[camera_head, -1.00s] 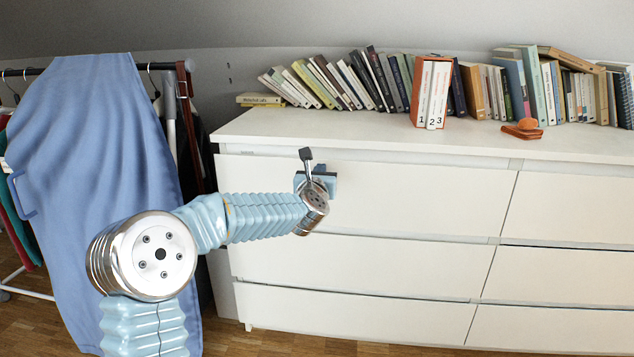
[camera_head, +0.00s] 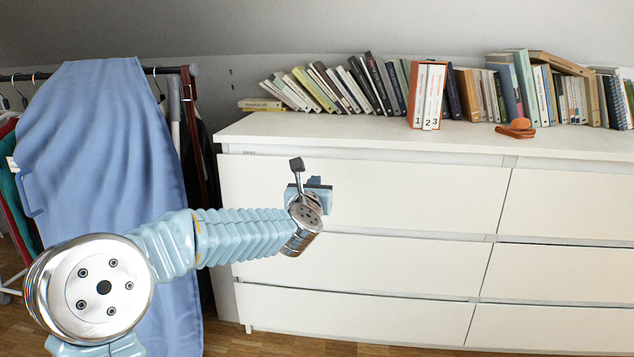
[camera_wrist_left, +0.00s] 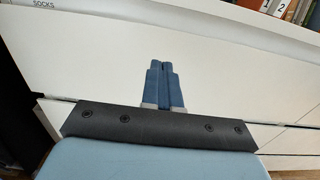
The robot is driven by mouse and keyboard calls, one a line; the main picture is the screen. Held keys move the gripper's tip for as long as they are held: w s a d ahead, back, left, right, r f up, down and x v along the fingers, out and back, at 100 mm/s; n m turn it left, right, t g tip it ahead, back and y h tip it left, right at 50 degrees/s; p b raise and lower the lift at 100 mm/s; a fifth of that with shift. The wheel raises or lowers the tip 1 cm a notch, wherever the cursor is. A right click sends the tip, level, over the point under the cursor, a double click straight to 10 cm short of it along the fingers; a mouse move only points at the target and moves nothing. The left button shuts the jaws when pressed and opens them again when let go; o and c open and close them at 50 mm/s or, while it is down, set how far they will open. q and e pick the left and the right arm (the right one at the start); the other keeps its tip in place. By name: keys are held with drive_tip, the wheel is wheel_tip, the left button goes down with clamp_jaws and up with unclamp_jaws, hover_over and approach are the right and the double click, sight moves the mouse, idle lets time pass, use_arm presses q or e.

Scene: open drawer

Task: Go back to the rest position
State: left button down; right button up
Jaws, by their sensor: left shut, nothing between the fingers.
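My left gripper (camera_head: 315,181) is in front of the upper left drawer of a white dresser. Its wrist hides most of it in the head view. In the left wrist view its two blue fingers (camera_wrist_left: 160,68) are together with nothing between them, and the white drawer front (camera_wrist_left: 100,50) lies beyond them. The upper left drawer (camera_head: 420,195) looks closed or nearly so in the head view. I cannot tell how far the fingertips are from it. My right gripper is not in view.
Books line the dresser top (camera_head: 350,125), with an orange box (camera_head: 415,95) of numbered volumes and an orange object (camera_head: 517,128). A blue ironing board (camera_head: 95,150) and a clothes rack (camera_head: 190,110) stand at the left.

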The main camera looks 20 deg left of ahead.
use_arm(q)
drive_tip(key=v, duration=0.4)
drive_tip(key=d+f+m+g+h, duration=0.25)
drive_tip(key=f+m, duration=0.35)
drive_tip(key=f, duration=0.5)
drive_tip(key=d+f+m+g+h, duration=0.1)
drive_tip(key=d+f+m+g, duration=0.15)
drive_tip(key=f+m, duration=0.65)
drive_tip(key=s+d+f+m+g+h, duration=0.1)
drive_tip(key=s+d+f+m+g, duration=0.2)
drive_tip(key=f, duration=0.6)
drive_tip(key=s+d+f+m+g+h, duration=0.1)
drive_tip(key=s+d+f+m, duration=0.25)
drive_tip(key=s+f, duration=0.35)
drive_tip(key=s+d+f+m+g+h, duration=0.25)
drive_tip(key=f+m, duration=0.25)
drive_tip(key=f, duration=0.5)
drive_tip(key=s+d+f+m+g, duration=0.25)
drive_tip(key=s+f+m, duration=0.25)
drive_tip(key=s, duration=0.4)
drive_tip(key=s+d+f+m+g, duration=0.1)
drive_tip(key=s+f+m+g, duration=0.3)
drive_tip(key=s, duration=0.6)
wheel_tip(320, 180, up, 14)
drive_tip(key=m+t+p, duration=0.1)
drive_tip(key=p, duration=1.3)
drive_tip(key=shift+d+f+m+h, duration=0.2)
drive_tip(key=shift+d+m+h, duration=0.15)
drive_tip(key=shift+d+h, duration=0.05)
